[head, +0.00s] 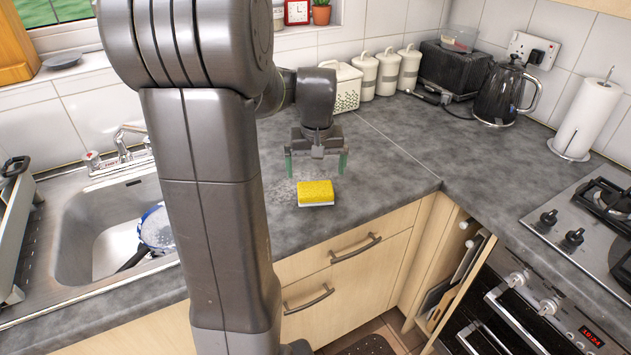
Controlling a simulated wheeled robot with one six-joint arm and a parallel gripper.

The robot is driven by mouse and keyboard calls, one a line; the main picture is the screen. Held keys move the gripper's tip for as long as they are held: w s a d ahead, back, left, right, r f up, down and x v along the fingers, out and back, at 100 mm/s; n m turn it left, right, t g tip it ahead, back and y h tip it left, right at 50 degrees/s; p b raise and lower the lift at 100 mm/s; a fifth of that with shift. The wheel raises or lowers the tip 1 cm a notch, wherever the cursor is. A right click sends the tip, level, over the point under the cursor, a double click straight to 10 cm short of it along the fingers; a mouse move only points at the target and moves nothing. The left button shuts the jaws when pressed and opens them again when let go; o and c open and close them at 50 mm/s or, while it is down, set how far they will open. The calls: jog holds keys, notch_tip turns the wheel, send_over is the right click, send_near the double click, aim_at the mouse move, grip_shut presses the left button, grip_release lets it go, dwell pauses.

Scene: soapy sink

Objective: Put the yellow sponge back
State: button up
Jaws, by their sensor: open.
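The yellow sponge (316,191) lies flat on the grey worktop, close to its front edge and right of the sink. It has a pale layer along its lower side. My gripper (316,168) is open and empty, pointing down, with its two green-tipped fingers spread apart. In the head view it appears just above and behind the sponge; I cannot tell its exact height. The steel sink (85,240) is at the left, partly hidden by my arm, with a blue-and-white dish (157,228) in it.
White canisters (388,72) stand along the back wall. A black kettle (500,92), a paper towel roll (588,118) and a gas hob (590,215) are at the right. A tap (128,140) rises behind the sink. The worktop (395,155) right of the sponge is clear.

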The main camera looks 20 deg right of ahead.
jog(key=r, duration=0.4)
jog(key=shift+s+a, duration=0.1)
jog(key=shift+s, duration=0.2)
